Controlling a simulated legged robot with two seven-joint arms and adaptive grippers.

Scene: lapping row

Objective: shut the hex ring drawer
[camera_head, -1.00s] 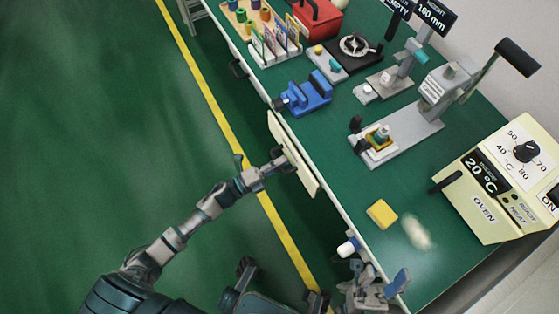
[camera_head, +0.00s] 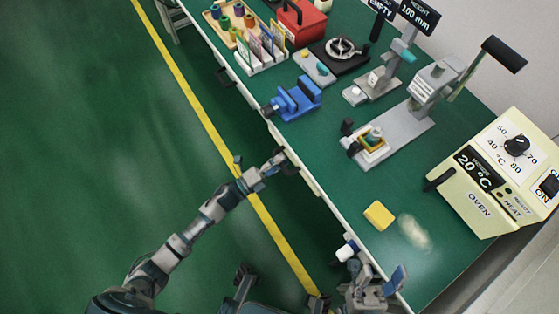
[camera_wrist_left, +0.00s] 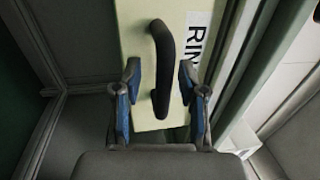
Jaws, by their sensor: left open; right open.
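The hex ring drawer shows in the left wrist view as a cream front (camera_wrist_left: 143,27) with a black bar handle (camera_wrist_left: 162,60) and a partly visible label reading "RIN". In the head view only a narrow cream strip of the drawer (camera_head: 308,180) shows, close along the bench's front edge. My left gripper (camera_head: 280,160) is at the drawer front. In the wrist view its open blue-padded fingers (camera_wrist_left: 158,88) stand either side of the handle's lower part, with gaps visible. My right gripper (camera_head: 378,288) is open near the bench edge at the bottom.
The green bench (camera_head: 330,150) carries a blue vise (camera_head: 297,99), a grey press (camera_head: 425,95), a yellow block (camera_head: 379,215) and a cream oven (camera_head: 490,190). A white-capped item (camera_head: 346,251) is at the edge near my right gripper. The floor left of the bench is clear.

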